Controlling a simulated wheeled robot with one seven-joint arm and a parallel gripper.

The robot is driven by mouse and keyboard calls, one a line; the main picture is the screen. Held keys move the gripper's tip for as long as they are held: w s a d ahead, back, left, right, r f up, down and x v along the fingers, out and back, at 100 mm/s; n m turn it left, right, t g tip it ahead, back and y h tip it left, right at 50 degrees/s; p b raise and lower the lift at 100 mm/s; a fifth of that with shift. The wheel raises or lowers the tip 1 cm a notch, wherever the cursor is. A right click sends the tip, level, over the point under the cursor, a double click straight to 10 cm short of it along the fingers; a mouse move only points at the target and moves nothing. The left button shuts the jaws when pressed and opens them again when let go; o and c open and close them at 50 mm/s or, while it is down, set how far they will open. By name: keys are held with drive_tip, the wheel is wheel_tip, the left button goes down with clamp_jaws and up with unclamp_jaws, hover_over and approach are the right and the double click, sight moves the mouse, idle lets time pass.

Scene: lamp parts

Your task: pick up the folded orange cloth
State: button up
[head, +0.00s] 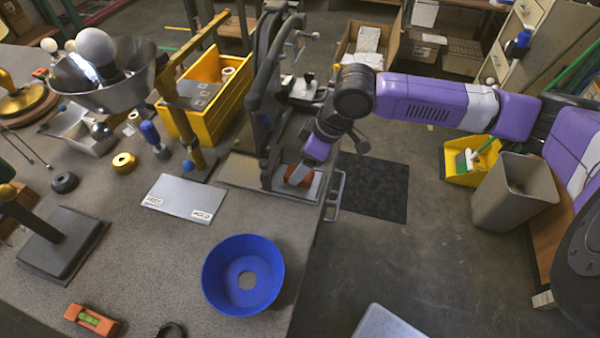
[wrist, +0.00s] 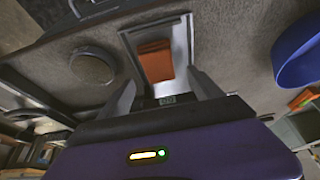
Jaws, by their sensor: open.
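The folded orange cloth (wrist: 155,62) lies on a pale rectangular tray (wrist: 181,45) in the wrist view. It sits just beyond the space between my fingers. In the head view the cloth (head: 290,171) shows as a small orange patch at the table's right edge, partly hidden by my gripper. My gripper (wrist: 165,88) is open, with one finger on each side of the near part of the tray. Nothing is between the fingers. I cannot tell whether the fingertips touch the tray.
A tall dark machine (head: 268,85) stands close left of my gripper. A blue bowl (head: 222,282) and a flat grey plate (head: 184,198) lie on the table. A yellow bin (head: 232,108) stands behind. Open floor lies right of the table edge.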

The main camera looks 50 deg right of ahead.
drive_tip(key=shift+x, duration=2)
drive_tip(key=shift+w+r, duration=0.1)
drive_tip(key=c, duration=1.4)
drive_tip(key=shift+c, duration=0.2)
wheel_tip(320, 180, up, 20)
drive_tip(key=o, duration=0.8)
drive_tip(key=shift+c, duration=0.2)
drive_tip(key=c, duration=0.6)
